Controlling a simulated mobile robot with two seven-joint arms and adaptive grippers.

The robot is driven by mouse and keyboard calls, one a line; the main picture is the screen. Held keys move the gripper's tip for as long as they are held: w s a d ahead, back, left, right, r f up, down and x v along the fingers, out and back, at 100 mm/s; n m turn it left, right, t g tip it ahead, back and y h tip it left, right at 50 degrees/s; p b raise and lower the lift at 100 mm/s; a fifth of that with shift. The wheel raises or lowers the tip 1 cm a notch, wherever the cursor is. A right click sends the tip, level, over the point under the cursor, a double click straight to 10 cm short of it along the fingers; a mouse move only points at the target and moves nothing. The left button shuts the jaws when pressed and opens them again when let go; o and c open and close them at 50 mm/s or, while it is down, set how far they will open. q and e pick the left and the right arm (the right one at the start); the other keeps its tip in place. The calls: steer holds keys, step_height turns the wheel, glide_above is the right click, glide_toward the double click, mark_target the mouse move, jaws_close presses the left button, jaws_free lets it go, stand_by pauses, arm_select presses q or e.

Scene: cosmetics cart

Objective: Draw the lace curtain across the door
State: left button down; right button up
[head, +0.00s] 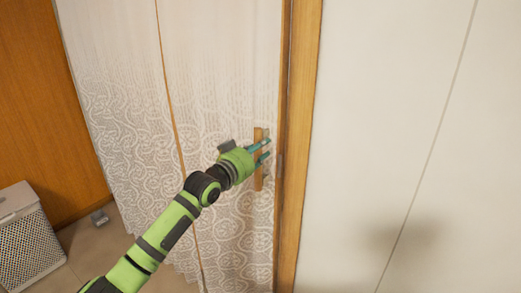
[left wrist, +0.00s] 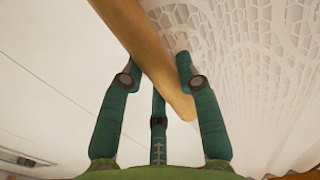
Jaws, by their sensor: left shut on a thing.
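The white lace curtain (head: 125,100) hangs in two panels, split by a narrow gap where a thin orange-brown strip shows. The right panel (head: 220,70) reaches close to the wooden door frame (head: 300,110). A short upright wooden handle (head: 258,182) is at that panel's right edge; it also shows as a wooden bar in the left wrist view (left wrist: 140,40). My left gripper (head: 265,153) is shut on the handle, its teal fingers (left wrist: 156,65) on both sides of the bar. Lace (left wrist: 270,60) shows right of the bar there. My right gripper is out of view.
A white perforated box (head: 30,245) stands on the floor at the lower left, with a small grey object (head: 99,217) near it. An orange-brown wooden panel (head: 40,100) is at the left. A plain white panelled wall (head: 400,100) fills the right.

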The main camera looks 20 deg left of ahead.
arm_select(q)
steer(key=c, duration=0.8)
jaws_free()
steer(key=shift+c, duration=0.2)
steer(key=v, duration=1.2)
